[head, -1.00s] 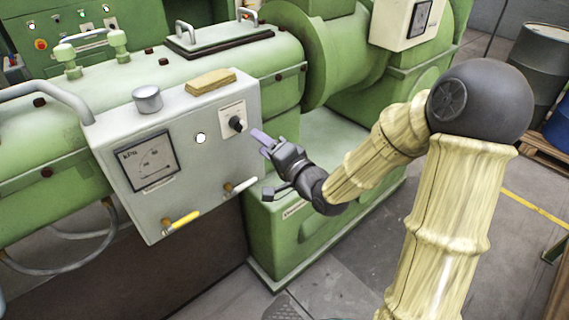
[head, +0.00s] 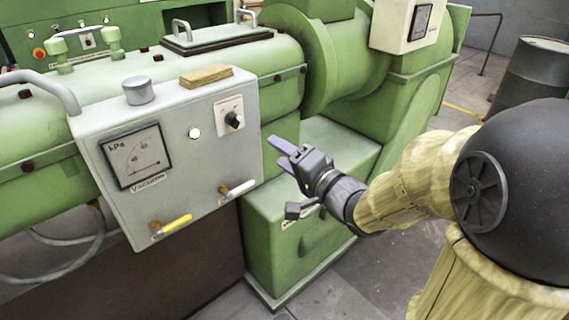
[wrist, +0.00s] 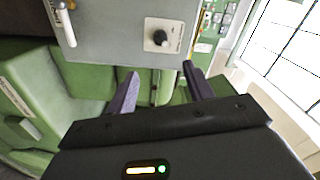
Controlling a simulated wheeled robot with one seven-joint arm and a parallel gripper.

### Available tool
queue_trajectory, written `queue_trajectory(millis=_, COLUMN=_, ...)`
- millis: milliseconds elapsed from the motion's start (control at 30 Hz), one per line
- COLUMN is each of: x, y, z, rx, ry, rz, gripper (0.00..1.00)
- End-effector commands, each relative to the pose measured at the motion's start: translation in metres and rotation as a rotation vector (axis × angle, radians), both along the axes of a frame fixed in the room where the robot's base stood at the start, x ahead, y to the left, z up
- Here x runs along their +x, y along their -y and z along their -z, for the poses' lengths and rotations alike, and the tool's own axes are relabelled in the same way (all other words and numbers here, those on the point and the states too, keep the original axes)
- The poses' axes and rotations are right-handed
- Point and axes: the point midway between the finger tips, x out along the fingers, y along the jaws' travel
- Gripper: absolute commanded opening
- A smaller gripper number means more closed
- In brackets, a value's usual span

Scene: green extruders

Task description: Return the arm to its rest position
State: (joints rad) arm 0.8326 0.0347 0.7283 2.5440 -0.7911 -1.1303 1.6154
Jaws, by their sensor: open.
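My gripper (head: 281,154) is open and empty, with its purple fingers held apart. In the head view it is in front of the green machine, just right of the grey control box (head: 205,170), and does not touch it. The box carries a kPa gauge, a black knob (head: 233,119), a yellow-handled valve (head: 175,225) and a white-handled valve (head: 238,189). In the wrist view the two fingers (wrist: 158,88) show spread, with the knob (wrist: 160,37) beyond and between them. My arm comes in from the right, bent at a dark round joint.
A tan block (head: 206,75) and a grey cylinder (head: 139,90) sit on top of the control box. The green machine (head: 330,150) fills the space behind my gripper. A dark barrel (head: 535,75) stands at the back right. Open floor (head: 400,262) lies below my arm.

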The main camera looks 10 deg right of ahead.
Motion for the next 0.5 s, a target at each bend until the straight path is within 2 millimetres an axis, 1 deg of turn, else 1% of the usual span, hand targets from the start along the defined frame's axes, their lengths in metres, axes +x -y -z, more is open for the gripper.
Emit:
queue_trajectory(millis=367, x=-0.0004, y=0.0006, z=-0.0001, rx=-0.003, ry=-0.001, rz=0.002, gripper=0.52)
queue_trajectory(millis=500, x=0.0036, y=0.0057, z=0.0053, rx=-0.063, ry=-0.011, rz=0.040, gripper=0.52)
